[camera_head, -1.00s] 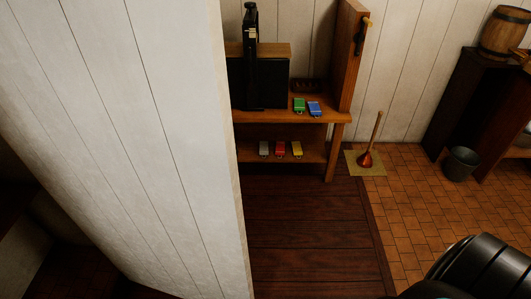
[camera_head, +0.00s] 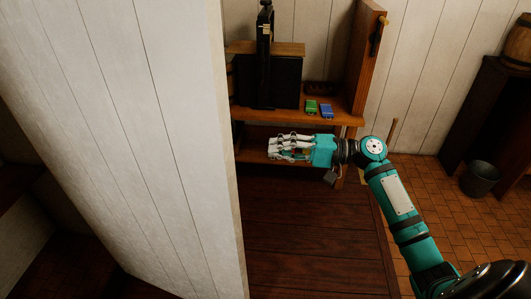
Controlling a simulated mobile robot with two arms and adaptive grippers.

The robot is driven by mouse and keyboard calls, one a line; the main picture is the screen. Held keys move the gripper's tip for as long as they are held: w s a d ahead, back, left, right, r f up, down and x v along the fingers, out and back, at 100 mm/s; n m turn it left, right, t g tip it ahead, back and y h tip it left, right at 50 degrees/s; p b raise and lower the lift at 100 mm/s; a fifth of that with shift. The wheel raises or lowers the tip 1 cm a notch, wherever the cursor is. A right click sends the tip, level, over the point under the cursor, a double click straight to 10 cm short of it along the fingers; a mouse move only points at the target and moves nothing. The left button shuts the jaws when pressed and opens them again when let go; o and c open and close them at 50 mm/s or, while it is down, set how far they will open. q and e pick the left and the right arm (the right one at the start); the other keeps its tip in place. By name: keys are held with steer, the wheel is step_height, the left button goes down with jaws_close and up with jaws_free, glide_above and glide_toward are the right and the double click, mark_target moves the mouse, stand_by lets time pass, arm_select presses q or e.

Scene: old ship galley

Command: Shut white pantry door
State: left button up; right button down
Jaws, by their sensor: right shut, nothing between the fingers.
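The white pantry door (camera_head: 140,130) is a tall white planked panel filling the left of the head view. It stands open, with its narrow edge toward the middle of the picture. My right gripper (camera_head: 272,148) reaches in from the lower right and points left. In the picture it lies to the right of the door's edge, with a gap between them, in front of the lower shelf. Its fingers are together and hold nothing. My left gripper does not show.
A dark bucket (camera_head: 481,178) stands at right. The dark wood floor (camera_head: 300,240) is clear.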

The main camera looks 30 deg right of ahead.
steer(key=w+a+p, duration=0.2)
steer(key=a+p, duration=0.2)
steer(key=a, duration=0.6)
